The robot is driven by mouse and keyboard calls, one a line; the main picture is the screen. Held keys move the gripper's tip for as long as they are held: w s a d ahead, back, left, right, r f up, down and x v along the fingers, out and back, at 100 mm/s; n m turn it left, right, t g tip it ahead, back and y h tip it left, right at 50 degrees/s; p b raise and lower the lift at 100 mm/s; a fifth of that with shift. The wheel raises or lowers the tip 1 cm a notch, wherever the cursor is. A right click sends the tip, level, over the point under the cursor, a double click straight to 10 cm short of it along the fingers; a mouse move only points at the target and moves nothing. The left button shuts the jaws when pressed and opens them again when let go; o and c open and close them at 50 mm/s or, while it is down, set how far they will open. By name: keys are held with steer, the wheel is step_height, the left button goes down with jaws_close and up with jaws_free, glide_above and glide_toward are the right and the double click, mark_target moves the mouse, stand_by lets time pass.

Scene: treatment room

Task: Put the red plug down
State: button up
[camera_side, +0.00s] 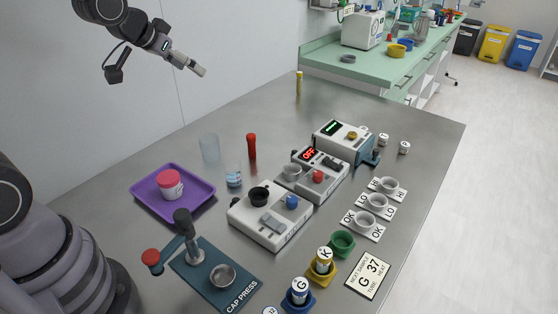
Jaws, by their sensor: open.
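A slim red upright piece (252,147) with a rounded top stands on the steel table behind the devices. Another red-topped piece (151,257) is beside the cap press (215,275) at the front left. I cannot tell for sure which of these is the red plug. My gripper (199,70) is high at the upper left, well above the table and apart from both. It is small in the view, and I see no red thing in it.
A purple tray (145,202) holds a pink-and-white jar (170,184). A clear cup (209,148) and a small beaker (234,176) stand near. Several white devices (270,222) fill the middle. Labelled holders (365,221) line the right. The table's far left is bare.

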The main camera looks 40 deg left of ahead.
steer(key=s+d+r+g, duration=0.1)
steer(key=s+r, duration=0.2)
steer(key=s, duration=0.8)
steer(key=s+d+r+g, duration=0.1)
steer(key=s+r+g, duration=0.1)
steer(key=s, duration=0.9)
steer(key=shift+d+r+h, duration=0.3)
steer(key=shift+d+r, duration=0.05)
steer(key=shift+r, duration=0.05)
